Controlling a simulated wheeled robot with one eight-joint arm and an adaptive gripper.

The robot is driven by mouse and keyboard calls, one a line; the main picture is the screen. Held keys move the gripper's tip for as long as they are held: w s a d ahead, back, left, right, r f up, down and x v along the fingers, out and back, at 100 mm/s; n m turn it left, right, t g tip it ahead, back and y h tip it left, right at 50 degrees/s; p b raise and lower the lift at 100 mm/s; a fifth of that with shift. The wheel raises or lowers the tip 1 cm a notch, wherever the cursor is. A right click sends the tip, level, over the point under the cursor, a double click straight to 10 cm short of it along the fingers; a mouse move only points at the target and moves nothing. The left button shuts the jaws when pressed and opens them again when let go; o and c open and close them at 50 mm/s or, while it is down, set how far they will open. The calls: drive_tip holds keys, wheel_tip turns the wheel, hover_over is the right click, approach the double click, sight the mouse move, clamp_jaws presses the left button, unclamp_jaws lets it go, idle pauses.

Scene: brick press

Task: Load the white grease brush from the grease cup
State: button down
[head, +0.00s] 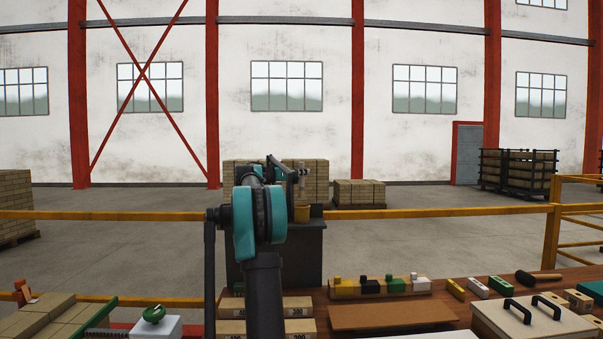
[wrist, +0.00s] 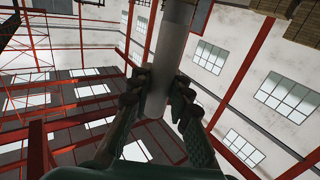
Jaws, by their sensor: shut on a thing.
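My gripper (wrist: 158,92) is shut on a pale grey-white cylindrical handle, which I take to be the white grease brush (wrist: 170,50). In the wrist view the handle stands between the two fingers and runs up out of the frame; its bristles are not visible. In the head view my gripper (head: 291,174) is at the far end of my arm, above a dark stand (head: 302,255). My arm partly hides the stand, and I cannot tell whether the brush touches the cup.
A wooden rack (head: 375,293) with yellow, black, green and white pieces is on the bench at right. A lidded box with black handles (head: 530,315) is at front right. Brick blocks (head: 297,307) flank my arm. A yellow rail (head: 430,213) runs behind.

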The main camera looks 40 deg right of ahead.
sight(301, 196)
drive_tip(key=shift+f, duration=4.35)
drive_tip(key=shift+f, duration=0.6)
drive_tip(key=shift+r, duration=4.55)
